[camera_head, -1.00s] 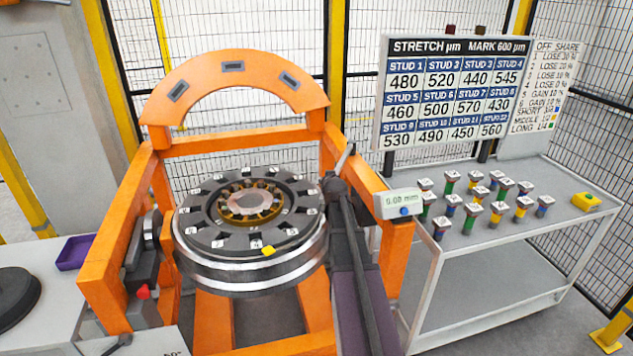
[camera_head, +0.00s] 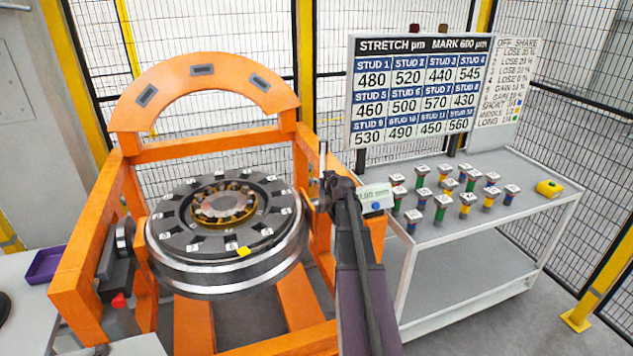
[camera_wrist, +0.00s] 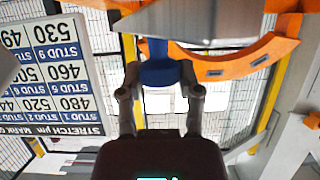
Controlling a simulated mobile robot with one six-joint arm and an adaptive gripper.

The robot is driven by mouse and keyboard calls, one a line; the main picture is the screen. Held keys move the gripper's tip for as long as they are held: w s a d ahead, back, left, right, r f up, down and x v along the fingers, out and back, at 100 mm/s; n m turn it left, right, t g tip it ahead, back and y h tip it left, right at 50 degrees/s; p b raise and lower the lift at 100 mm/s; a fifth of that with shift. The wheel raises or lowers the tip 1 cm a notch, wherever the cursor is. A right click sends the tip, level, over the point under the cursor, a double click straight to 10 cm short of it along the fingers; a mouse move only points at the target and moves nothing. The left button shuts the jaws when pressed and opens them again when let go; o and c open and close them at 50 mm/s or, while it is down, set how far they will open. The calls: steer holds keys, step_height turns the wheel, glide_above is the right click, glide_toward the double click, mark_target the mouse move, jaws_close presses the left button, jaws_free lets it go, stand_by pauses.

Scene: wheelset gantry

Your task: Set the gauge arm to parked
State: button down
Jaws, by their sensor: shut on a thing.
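In the wrist view my gripper (camera_wrist: 159,72) is shut on a blue grip (camera_wrist: 158,50). A grey bar (camera_wrist: 190,18), probably part of the gauge arm, runs across just beyond the grip. In the head view my arm reaches to the right post of the orange gantry, and its wrist hides the blue grip. A thin light rod (camera_head: 322,160) stands nearly upright beside my wrist; I cannot tell if it belongs to the gauge arm. The gauge readout (camera_head: 376,198), a pale box with a blue button, is just right of my arm, its digits partly covered.
The wheelset (camera_head: 225,240) lies in the orange gantry (camera_head: 75,275), with a yellow mark on its rim. A grey cart (camera_head: 480,245) at the right holds several studs and a yellow device (camera_head: 549,188). A stretch board (camera_head: 418,95) stands behind it. A purple tray (camera_head: 45,265) is at the left.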

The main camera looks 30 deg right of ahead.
steer(key=shift+d, duration=0.1)
stand_by(0.3)
steer(key=shift+c, duration=1.4)
jaws_free()
steer(key=shift+w, duration=0.1)
